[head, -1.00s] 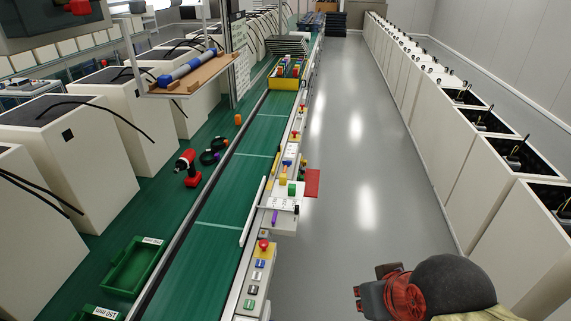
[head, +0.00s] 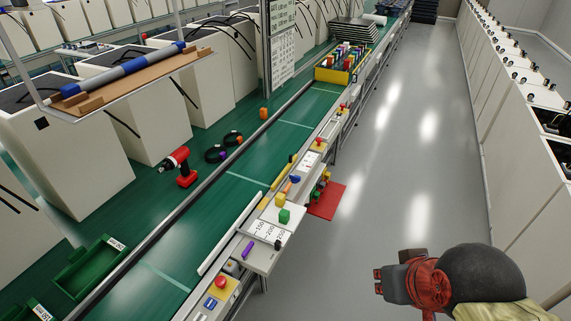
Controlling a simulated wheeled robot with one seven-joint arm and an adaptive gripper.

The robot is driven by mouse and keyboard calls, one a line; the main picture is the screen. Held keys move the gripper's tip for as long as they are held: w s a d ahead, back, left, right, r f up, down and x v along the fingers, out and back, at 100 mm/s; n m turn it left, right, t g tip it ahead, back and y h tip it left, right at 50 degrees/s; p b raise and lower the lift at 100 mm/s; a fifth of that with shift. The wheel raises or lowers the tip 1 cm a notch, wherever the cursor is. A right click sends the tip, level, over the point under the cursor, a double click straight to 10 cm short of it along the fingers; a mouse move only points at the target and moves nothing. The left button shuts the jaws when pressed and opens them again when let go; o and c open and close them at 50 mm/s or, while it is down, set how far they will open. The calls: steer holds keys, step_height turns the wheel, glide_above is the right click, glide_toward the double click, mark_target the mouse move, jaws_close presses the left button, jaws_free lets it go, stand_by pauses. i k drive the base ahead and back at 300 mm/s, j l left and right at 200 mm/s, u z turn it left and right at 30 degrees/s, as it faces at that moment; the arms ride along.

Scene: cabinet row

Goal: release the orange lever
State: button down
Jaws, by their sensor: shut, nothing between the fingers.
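My gripper (head: 381,281) is at the lower right over the grey floor, shut and empty, with its dark fingers pointing left. It is well apart from the conveyor side and touches nothing. I cannot clearly pick out an orange lever. Small coloured parts stand on the conveyor's near rail, among them a blue piece (head: 293,179), a yellow block (head: 280,199) and a green block (head: 285,215) by a white ledge (head: 274,240). They are too small to tell which, if any, is the lever.
A red plate (head: 327,201) juts from the rail into the aisle. A control panel with a red button (head: 221,282) is at lower left of the ledge. A red drill (head: 181,167) lies on the green bench. White cabinets (head: 515,195) line the right. The floor (head: 400,150) between is clear.

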mark_target(288, 187)
steer(key=i+u, duration=0.3)
steer(key=i, duration=0.9)
steer(key=i+j, duration=0.2)
steer(key=i, duration=0.1)
